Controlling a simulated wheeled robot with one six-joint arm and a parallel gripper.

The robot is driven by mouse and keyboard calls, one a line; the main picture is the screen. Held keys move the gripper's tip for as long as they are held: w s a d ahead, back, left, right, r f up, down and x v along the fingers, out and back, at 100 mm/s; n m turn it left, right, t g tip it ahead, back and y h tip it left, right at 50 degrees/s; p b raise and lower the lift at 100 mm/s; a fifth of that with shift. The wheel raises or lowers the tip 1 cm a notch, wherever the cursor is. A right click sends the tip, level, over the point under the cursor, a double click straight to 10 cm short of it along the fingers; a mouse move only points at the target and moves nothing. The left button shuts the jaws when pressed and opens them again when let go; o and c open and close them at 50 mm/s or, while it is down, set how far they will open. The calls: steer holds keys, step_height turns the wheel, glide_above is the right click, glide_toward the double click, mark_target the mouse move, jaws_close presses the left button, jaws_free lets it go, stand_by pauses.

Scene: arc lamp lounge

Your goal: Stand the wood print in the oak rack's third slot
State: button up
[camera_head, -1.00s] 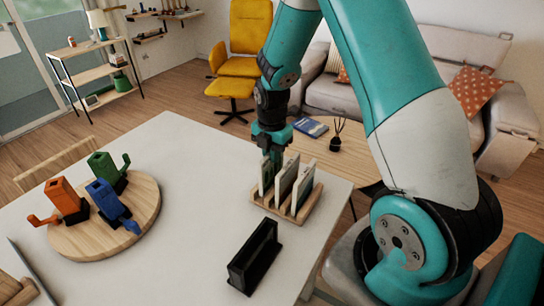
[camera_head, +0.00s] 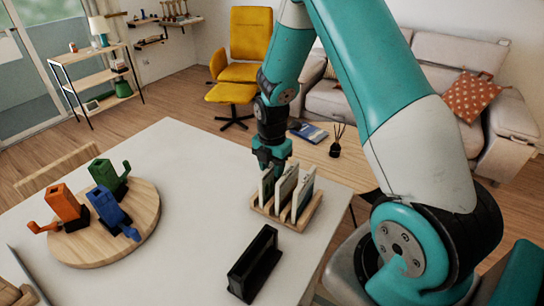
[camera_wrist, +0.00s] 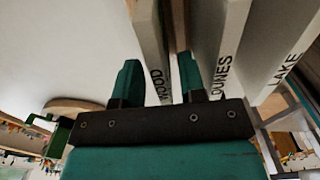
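The oak rack (camera_head: 264,207) stands near the table's right edge, with three thin upright prints in it. The leftmost print (camera_head: 267,188) has a label that seems to read WOOD, small and steeply angled in the wrist view (camera_wrist: 146,32). The middle print (camera_head: 285,188) is labelled DUNES and the right print (camera_head: 303,196) LAKE. My gripper (camera_head: 270,168) is low at the far end of the leftmost print. In the wrist view its two fingers (camera_wrist: 160,82) are apart, one each side of that print's near end, with gaps seemingly showing. Contact is hard to tell.
A black slotted holder (camera_head: 254,264) stands in front of the rack, apparently empty. A round wooden board (camera_head: 145,226) with orange, blue and green objects is at left. The white table (camera_head: 190,165) is clear between. A low wooden table (camera_head: 335,165) lies beyond.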

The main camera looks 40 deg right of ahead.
step_height(320, 180, up, 12)
steer(key=f+b, duration=0.1)
steer(key=b, duration=0.2)
steer(key=s+a+r+m+y, duration=0.1)
steer(key=s+a+r+m, duration=0.25)
steer(key=a, duration=0.25)
steer(key=s+a+r+m+y, duration=0.1)
steer(key=s+a+r+m, duration=0.25)
steer(key=a, duration=0.35)
steer(key=s+a+r+m+y, duration=0.1)
steer(key=s+a+m, duration=0.3)
steer(key=s, duration=0.3)
steer(key=s+a+r+m+y, duration=0.1)
steer(key=s+a+m, duration=0.3)
steer(key=s, duration=0.4)
steer(key=shift+s+a+r, duration=0.15)
steer(key=shift+a+r, duration=0.1)
steer(key=shift+a, duration=0.5)
